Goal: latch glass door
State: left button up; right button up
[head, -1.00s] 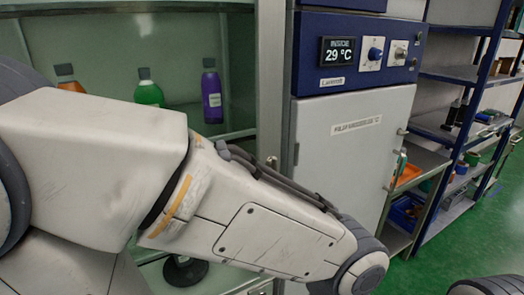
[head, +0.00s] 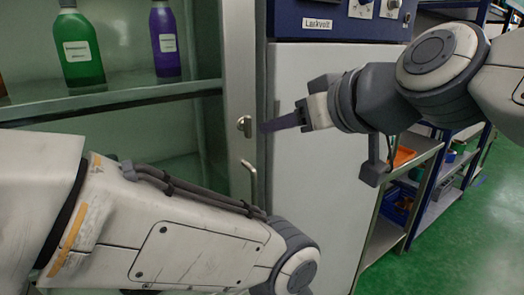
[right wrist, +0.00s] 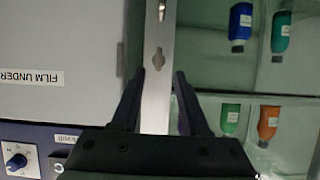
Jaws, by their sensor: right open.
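The glass door (head: 237,60) has a pale metal frame edge at the left-centre of the head view and looks to be at or near its closed position. A small metal latch (head: 244,126) sits on that edge, with a bar handle (head: 250,181) below it. My right gripper (head: 267,126) is open and empty, its fingertips just right of the latch. In the right wrist view the latch (right wrist: 157,59) lies just beyond the gap between the open fingers (right wrist: 161,74); I cannot tell whether they touch it. My left arm crosses the lower left; its gripper is out of view.
A green bottle (head: 80,60) and a purple bottle (head: 166,50) stand on a shelf behind the glass. A grey cabinet (head: 320,190) stands right of the door. Blue shelving with an orange bin (head: 402,156) stands farther right, over open green floor.

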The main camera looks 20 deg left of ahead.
aim_at(250, 121)
jog(key=shift+t+y, duration=0.3)
jog(key=shift+y, duration=0.1)
jog(key=x, duration=0.3)
jog(key=r+p+x, duration=0.1)
jog(key=x, duration=0.6)
jog(key=shift+w+a+r, duration=0.2)
jog(key=shift+w+a, duration=0.1)
grip_shut()
